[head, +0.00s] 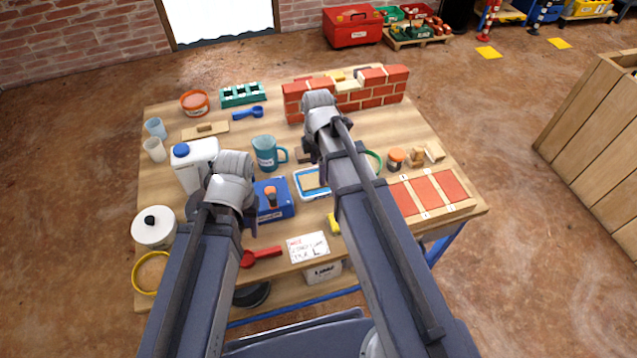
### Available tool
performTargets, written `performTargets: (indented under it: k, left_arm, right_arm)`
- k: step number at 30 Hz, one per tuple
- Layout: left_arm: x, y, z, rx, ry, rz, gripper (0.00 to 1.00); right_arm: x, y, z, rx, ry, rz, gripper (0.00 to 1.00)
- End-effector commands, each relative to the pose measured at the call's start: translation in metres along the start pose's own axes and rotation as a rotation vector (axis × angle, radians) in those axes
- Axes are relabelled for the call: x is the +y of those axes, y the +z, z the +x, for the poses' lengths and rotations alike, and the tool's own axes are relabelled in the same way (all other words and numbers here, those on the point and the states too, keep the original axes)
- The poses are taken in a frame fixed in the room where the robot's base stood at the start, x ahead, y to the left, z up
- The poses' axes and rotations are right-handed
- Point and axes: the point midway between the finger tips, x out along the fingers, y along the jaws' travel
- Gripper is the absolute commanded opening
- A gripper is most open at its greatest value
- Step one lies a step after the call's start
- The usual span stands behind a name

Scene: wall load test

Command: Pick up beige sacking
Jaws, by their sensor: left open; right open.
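I cannot pick out the beige sacking for certain. A small tan lump (417,156) on the right of the table, beside an orange-lidded jar (396,158), is too small to identify. My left gripper (249,222) is low over the front left of the table, next to a blue box (280,207), mostly hidden by its own wrist. My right gripper (309,150) is over the middle of the table, behind a white-and-blue tray (300,178), partly hidden by its arm. Both are open, and I see nothing held in them.
The wooden table (215,240) is crowded. A low brick wall (380,95) stands at the back right, and a teal mug (266,152) and white jug (190,170) stand left of centre. A red scoop (262,256) and a written card (308,247) lie at the front.

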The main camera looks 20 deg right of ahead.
Motion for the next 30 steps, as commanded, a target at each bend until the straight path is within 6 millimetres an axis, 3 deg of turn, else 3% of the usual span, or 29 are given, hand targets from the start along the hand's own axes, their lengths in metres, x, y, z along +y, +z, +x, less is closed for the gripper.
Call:
performTargets:
  k: [12, 22, 30]
  left_arm:
    - [0.005, -0.003, 0.048, 0.000, 0.000, 0.000, 0.50]
    - [0.005, -0.003, 0.049, 0.000, 0.000, 0.000, 0.50]
    - [0.005, -0.003, 0.049, 0.000, 0.000, 0.000, 0.50]
  right_arm:
    - [0.003, 0.003, 0.048, 0.000, 0.000, 0.000, 0.85]
    - [0.003, 0.003, 0.050, 0.000, 0.000, 0.000, 0.85]
    - [0.003, 0.003, 0.050, 0.000, 0.000, 0.000, 0.55]
